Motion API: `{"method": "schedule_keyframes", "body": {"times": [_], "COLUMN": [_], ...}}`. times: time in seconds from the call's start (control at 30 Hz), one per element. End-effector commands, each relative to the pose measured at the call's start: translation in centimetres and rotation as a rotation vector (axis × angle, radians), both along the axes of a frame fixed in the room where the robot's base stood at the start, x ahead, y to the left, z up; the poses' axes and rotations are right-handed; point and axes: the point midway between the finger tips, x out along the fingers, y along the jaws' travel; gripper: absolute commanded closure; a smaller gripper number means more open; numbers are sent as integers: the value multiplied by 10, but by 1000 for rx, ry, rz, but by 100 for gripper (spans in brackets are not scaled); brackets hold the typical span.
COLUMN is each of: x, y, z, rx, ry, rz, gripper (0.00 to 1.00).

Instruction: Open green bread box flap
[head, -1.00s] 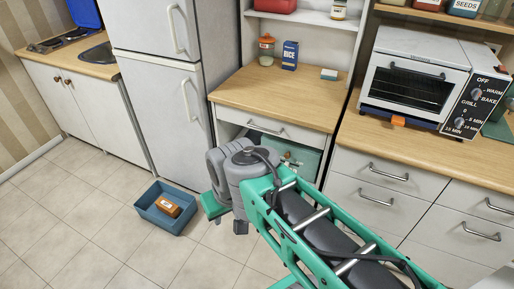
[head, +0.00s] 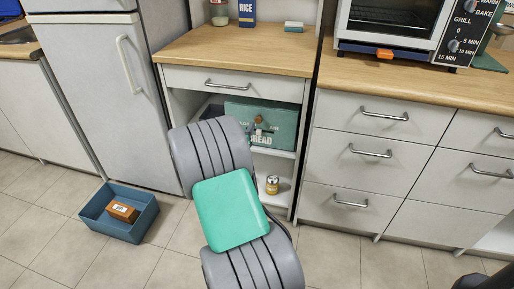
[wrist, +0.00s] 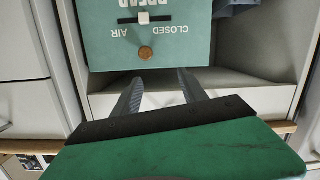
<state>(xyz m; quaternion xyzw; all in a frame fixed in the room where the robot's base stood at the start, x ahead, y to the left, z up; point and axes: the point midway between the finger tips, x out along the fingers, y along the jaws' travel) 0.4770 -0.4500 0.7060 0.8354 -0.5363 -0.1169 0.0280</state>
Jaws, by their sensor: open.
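The green bread box (head: 282,121) stands in the open shelf under a drawer. Its flap looks shut, with "BREAD" lettering and a small round knob (head: 259,118). In the wrist view the box front (wrist: 110,45) appears upside down, with the brown knob (wrist: 146,53), a white slider (wrist: 143,17) in a dark slot and the words "CLOSED" and "AIR". My gripper (wrist: 160,75) is open and empty, its two fingers pointing toward the box, with the knob ahead between their lines and apart from them.
A closed drawer (head: 250,84) and wooden counter (head: 200,46) are above the shelf. A small jar (head: 272,185) stands on the lower shelf. A blue bin (head: 133,231) holding a brown block (head: 123,211) is on the floor at left. The fridge (head: 100,85) is left.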

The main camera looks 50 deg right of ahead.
Motion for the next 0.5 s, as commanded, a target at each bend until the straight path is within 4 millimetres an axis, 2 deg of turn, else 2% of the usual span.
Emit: {"method": "schedule_keyframes", "body": {"times": [0.03,0.1,0.27,0.5], "x": [-8,-14,-15,1], "y": [-16,-28,-43,-85], "z": [-35,-43,-41,-40], "rx": [-58,-124,-174,-172], "ry": [-6,-15,-24,-23], "rz": [-11,-11,-7,-8], "gripper": [50,50,50,50]}}
